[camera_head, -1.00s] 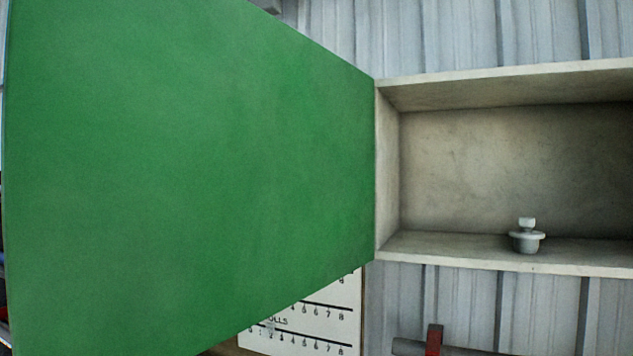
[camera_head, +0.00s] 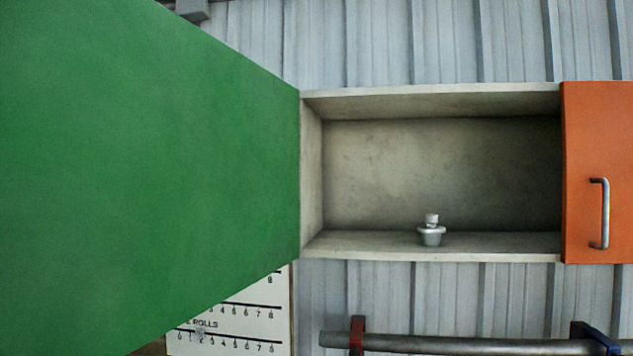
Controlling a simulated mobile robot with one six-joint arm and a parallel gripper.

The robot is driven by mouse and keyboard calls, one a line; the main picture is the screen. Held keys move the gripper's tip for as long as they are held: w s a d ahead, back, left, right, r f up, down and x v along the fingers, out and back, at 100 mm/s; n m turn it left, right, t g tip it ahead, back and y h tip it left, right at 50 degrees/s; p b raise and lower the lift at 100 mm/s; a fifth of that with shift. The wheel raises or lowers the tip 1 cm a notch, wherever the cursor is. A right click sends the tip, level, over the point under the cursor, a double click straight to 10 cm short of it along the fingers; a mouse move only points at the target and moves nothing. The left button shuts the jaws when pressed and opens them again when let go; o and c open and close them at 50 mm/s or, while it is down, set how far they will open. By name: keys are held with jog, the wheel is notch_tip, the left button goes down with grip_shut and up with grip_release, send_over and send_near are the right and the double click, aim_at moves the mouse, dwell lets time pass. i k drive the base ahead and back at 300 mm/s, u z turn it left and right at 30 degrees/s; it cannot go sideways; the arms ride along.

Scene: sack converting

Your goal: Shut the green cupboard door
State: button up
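The green cupboard door (camera_head: 150,180) stands wide open and fills the left of the view. It is hinged at the left edge of the open cupboard (camera_head: 312,175), and its free edge runs out of the picture on the left. No handle shows on the face that I see. The cupboard is a pale box on the wall. My gripper is not in view.
A closed orange door (camera_head: 590,135) with a metal handle (camera_head: 604,213) adjoins the cupboard on the right. Below, a grey bar (camera_head: 450,344) runs along the corrugated wall (camera_head: 400,40). A white scale board (camera_head: 240,320) hangs below, partly behind the green door.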

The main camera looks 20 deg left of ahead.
aim_at(149, 166)
jog(key=z, duration=1.45)
jog(key=k, duration=1.55)
jog(key=u, duration=1.95)
jog(key=i, duration=1)
jog(key=z, duration=0.35)
